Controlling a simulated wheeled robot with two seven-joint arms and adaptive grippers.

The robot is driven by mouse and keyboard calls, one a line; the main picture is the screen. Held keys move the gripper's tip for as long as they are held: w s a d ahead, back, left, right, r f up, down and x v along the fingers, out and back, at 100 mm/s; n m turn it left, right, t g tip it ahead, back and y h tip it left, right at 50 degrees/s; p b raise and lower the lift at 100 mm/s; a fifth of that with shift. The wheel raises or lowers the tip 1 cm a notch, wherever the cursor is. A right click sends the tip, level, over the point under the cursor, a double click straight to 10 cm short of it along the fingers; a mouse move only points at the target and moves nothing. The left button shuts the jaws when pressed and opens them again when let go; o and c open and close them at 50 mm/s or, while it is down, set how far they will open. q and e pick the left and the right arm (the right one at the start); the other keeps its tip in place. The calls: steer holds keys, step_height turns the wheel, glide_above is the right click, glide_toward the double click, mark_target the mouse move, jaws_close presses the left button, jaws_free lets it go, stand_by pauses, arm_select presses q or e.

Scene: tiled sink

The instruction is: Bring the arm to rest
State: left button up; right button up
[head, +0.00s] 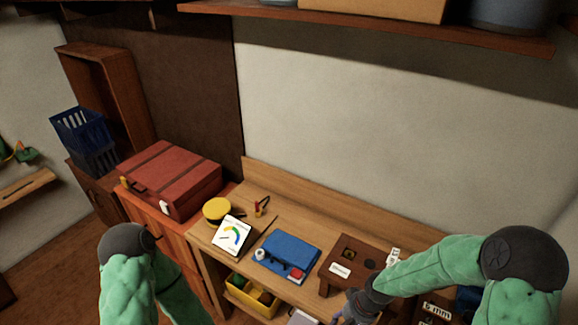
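My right arm (430,268) comes in from the right in a green sleeve and bends down over the wooden workbench (215,243). My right gripper (350,308) is at the bottom edge, low beside the brown wooden box (357,258). It is small and partly cut off, so I cannot tell whether its fingers are open or holding anything. My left arm (135,275) is bent at the lower left, in front of the red cabinet. Its gripper is out of view.
On the bench are a blue case (290,250), a white gauge card (232,235) and a yellow round tin (216,209). A yellow bin (245,298) sits below. A red toolbox (170,178) rests on the cabinet at left. A shelf (380,28) hangs above.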

steer(key=s+a+f+b, duration=0.2)
steer(key=s+f+b, duration=0.1)
steer(key=f, duration=0.6)
steer(key=s+a+f+n+b, duration=0.1)
steer(key=s+a+f+b, duration=0.1)
steer(key=f+b, duration=0.3)
steer(key=s+a+f+y+b, duration=0.1)
steer(key=s+f+b, duration=0.3)
steer(key=f, duration=0.8)
steer(key=shift+a+f+b, duration=0.3)
steer(key=shift+a+b, duration=0.05)
steer(key=shift+a, duration=0.4)
